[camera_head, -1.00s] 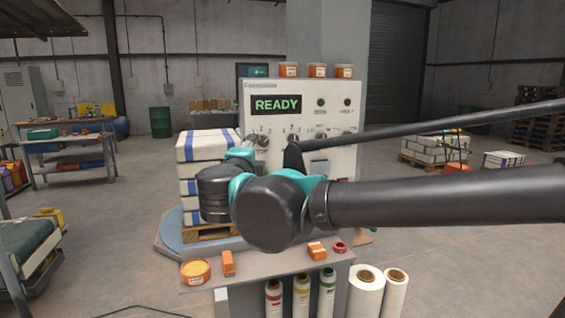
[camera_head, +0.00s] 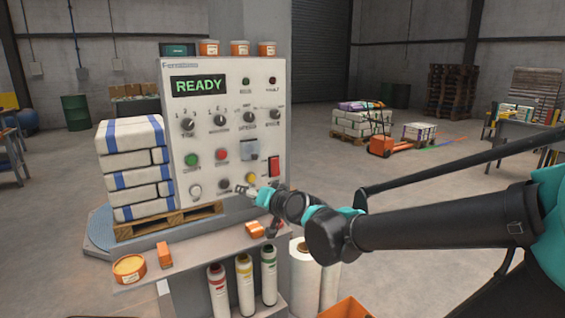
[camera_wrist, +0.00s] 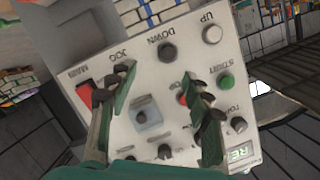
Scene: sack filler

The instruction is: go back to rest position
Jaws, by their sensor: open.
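My gripper (camera_head: 247,190) is open and empty, in front of the lower part of the white control panel (camera_head: 180,130). In the wrist view my gripper (camera_wrist: 160,100) has its two fingers spread, with the panel (camera_wrist: 190,60) behind them. The panel's display (camera_head: 198,85) reads READY. The green button (camera_head: 192,160), red button (camera_head: 221,155), white button (camera_head: 195,191) and red switch (camera_head: 274,166) show on it. A finger hides part of the red stop button in the wrist view. I cannot tell whether a fingertip touches the panel.
A shelf (camera_head: 200,248) juts out below the panel, with an orange tub (camera_head: 129,268) and small orange boxes on it. Stacked sacks (camera_head: 130,135) stand on a pallet left of the panel. White rolls (camera_head: 305,275) stand below right. Open floor lies to the right.

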